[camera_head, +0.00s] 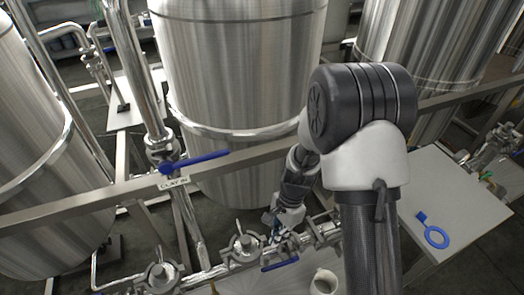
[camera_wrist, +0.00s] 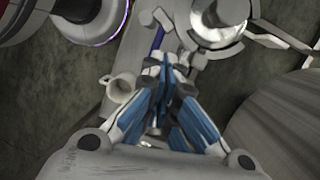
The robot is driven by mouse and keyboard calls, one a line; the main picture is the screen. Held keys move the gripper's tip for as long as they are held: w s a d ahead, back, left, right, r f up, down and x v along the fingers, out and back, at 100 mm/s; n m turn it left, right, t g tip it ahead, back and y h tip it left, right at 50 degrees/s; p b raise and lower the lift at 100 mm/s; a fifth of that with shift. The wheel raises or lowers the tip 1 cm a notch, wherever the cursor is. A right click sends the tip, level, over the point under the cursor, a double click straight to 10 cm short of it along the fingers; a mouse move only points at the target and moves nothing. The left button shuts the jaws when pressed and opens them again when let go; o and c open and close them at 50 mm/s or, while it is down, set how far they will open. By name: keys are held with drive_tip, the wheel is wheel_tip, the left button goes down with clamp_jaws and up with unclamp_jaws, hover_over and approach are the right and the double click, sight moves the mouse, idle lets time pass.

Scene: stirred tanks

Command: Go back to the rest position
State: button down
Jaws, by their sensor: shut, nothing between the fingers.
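My gripper (camera_head: 276,228) is low in front of the middle steel tank (camera_head: 235,70), close above the pipe and valves in the head view. It is small and partly hidden there. In the wrist view my gripper (camera_wrist: 165,68) has its blue-padded fingers together at the tips, with nothing between them. My arm reaches down and left from the right of centre in the head view. Whether the fingers touch the pipework cannot be told.
A valve with a blue lever (camera_head: 197,162) sits above a "CLAY IN" label (camera_head: 173,184). A lower blue lever (camera_head: 280,262) lies near my gripper. A white mug (camera_head: 323,282) also shows in the wrist view (camera_wrist: 120,87).

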drive_tip(key=shift+r, duration=0.1)
wheel_tip(320, 180, up, 18)
drive_tip(key=s+d+n+t, duration=0.2)
drive_tip(key=s+n+t, duration=0.1)
drive_tip(key=n, duration=0.3)
drive_tip(key=s+d+r+n+t+h, duration=0.1)
drive_tip(key=s+d+r+n+t, duration=0.1)
drive_tip(key=s+r, duration=0.4)
drive_tip(key=s+d+r+n+t+h, duration=0.1)
drive_tip(key=s+d+r+n, duration=0.1)
drive_tip(key=s+r+n, duration=0.2)
drive_tip(key=shift+s+d+r+n+t, duration=0.2)
drive_tip(key=shift+s+r+n+t, duration=0.15)
drive_tip(key=shift+s+r, duration=0.75)
drive_tip(key=shift+s+f, duration=0.2)
drive_tip(key=shift+f, duration=0.05)
